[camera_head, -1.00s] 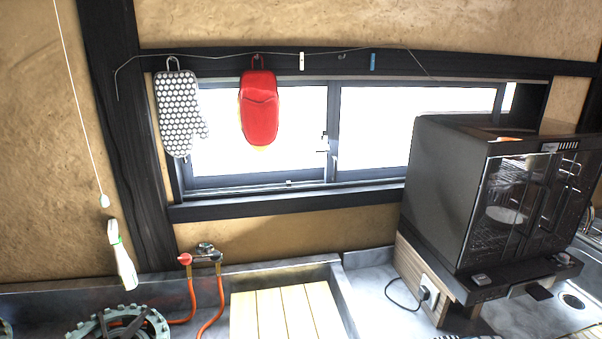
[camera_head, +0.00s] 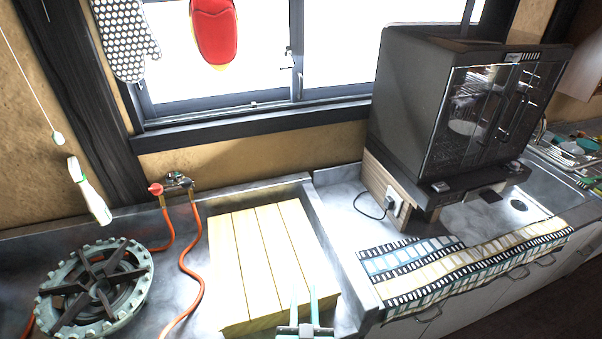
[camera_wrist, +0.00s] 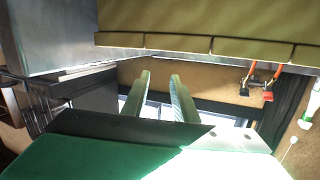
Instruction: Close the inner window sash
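The window (camera_head: 225,50) stands in the back wall above the counter, with its top cut off in the head view. Its two sashes meet at a dark upright stile (camera_head: 297,60), where a small latch (camera_head: 287,62) shows. I cannot tell which sash is the inner one. My gripper (camera_head: 304,300) is at the bottom of the head view, over the front of the wooden slatted board and well short of the window. Its two green fingers are apart and empty, also in the wrist view (camera_wrist: 160,98). Part of the bright window (camera_wrist: 220,116) shows beyond them there.
A dark oven (camera_head: 410,90) stands on the counter, in front of the window's right part. The slatted board (camera_head: 255,250) lies mid-counter. A gas burner (camera_head: 100,285) and orange hoses (camera_head: 190,265) are left. Mitts, polka-dot (camera_head: 125,40) and red (camera_head: 214,32), hang before the left pane.

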